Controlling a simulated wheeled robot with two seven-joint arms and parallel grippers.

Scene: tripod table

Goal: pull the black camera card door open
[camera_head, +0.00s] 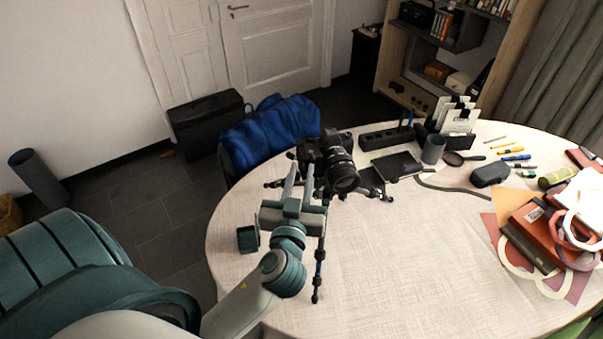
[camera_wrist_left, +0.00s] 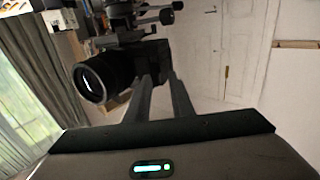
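The black camera (camera_head: 340,166) sits on a tripod on the round table, its lens facing toward me and slightly right. In the left wrist view the camera (camera_wrist_left: 105,78) appears upside down at upper left. Its card door cannot be picked out; the gripper side of the body is dark and partly covered. My left gripper (camera_head: 299,175) is at the camera's left side, fingers pointing toward it. In the left wrist view the left gripper (camera_wrist_left: 160,78) has its fingers apart, one overlapping the camera body's edge; I cannot tell whether they touch. My right gripper is not in view.
Tripod legs (camera_head: 318,270) spread over the table (camera_head: 400,270) beside my left arm. A small dark box (camera_head: 248,239) stands at the left table edge. A black notebook (camera_head: 398,166) lies right of the camera. The table's front middle is clear.

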